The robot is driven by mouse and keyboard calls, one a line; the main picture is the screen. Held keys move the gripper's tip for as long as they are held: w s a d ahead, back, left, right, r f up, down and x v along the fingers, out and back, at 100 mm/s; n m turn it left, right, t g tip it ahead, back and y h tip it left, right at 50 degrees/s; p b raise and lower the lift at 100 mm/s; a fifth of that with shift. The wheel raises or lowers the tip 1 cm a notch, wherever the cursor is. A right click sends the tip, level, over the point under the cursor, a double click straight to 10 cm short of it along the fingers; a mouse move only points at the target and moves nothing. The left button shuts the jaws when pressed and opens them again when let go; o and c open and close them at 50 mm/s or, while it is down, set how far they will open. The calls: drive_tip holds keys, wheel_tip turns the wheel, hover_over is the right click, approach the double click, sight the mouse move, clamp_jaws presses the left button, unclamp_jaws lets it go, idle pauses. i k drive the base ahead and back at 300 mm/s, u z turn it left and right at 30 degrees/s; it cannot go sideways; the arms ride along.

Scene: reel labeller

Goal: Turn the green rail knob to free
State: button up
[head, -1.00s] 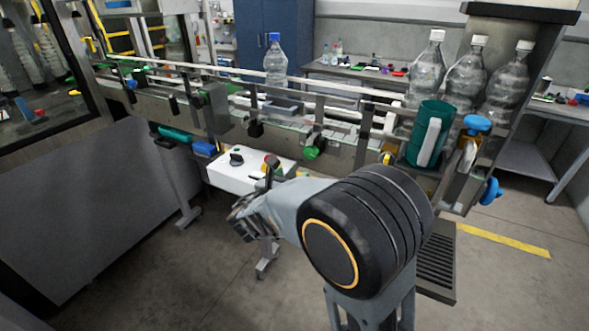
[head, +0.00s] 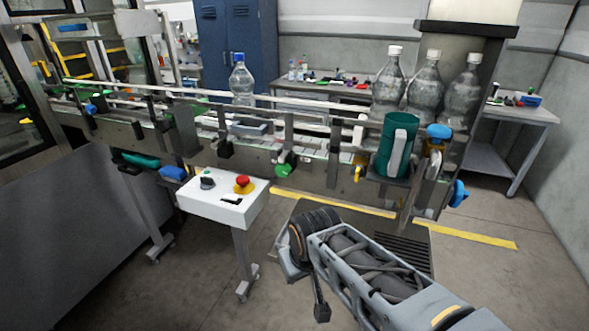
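The green rail knob (head: 285,170) sits on the front side of the conveyor, low under the guide rail, right of the middle bracket. My arm reaches in from the bottom right of the head view. My gripper (head: 321,312) appears as a small dark end hanging below the arm's wrist, near the floor. It is well below the knob and apart from it. Its fingers are too small and turned away to show whether they are open. I cannot read the knob's setting.
A white control box (head: 222,200) with a red button stands on a post left of my arm. A clear bottle (head: 242,82) stands on the conveyor. A teal cylinder (head: 397,140) and blue knobs (head: 458,193) are at the right end. Floor in front is free.

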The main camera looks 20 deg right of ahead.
sight(282, 171)
drive_tip(key=z, duration=0.8)
drive_tip(key=k, duration=1.2)
drive_tip(key=u, duration=1.35)
drive_tip(key=i, duration=1)
drive_tip(key=z, duration=0.05)
